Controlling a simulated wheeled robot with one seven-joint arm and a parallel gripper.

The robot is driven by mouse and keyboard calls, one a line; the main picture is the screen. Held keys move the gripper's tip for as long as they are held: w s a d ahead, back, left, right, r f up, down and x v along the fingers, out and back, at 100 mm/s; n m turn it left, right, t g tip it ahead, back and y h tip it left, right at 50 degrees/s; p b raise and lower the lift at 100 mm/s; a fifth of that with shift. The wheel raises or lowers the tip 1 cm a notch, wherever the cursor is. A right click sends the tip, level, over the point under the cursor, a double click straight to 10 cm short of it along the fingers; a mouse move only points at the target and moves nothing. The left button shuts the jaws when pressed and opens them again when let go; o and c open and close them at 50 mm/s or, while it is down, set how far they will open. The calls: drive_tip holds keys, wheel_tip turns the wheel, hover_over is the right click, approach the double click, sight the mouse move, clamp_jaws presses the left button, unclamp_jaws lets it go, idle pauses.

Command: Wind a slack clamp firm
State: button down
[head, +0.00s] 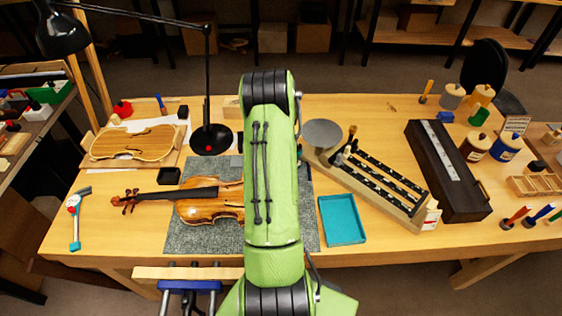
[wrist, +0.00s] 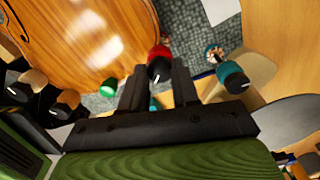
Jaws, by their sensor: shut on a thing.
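The violin (head: 205,202) lies on a grey mat (head: 200,240) in the head view, its right part hidden behind my arm. The wrist view shows its glossy body (wrist: 90,40) at upper left. Clamp knobs with dark tops and white marks stand around its edge. My gripper (wrist: 159,78) is shut on a red clamp knob (wrist: 160,53), with one finger on each side. A green knob (wrist: 108,87) is just left of the fingers. The clamp's lower part is hidden.
A teal tray (head: 342,220) and a long rack with dark rails (head: 380,175) lie right of my arm. A round grey disc (head: 322,133) is behind the tray. A black lamp (head: 211,138) stands behind the violin.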

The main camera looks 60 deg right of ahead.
idle(0.3)
drive_tip(key=c, duration=0.8)
unclamp_jaws()
wheel_tip(320, 180, up, 16)
drive_tip(key=p, duration=0.1)
drive_tip(key=shift+f, duration=0.15)
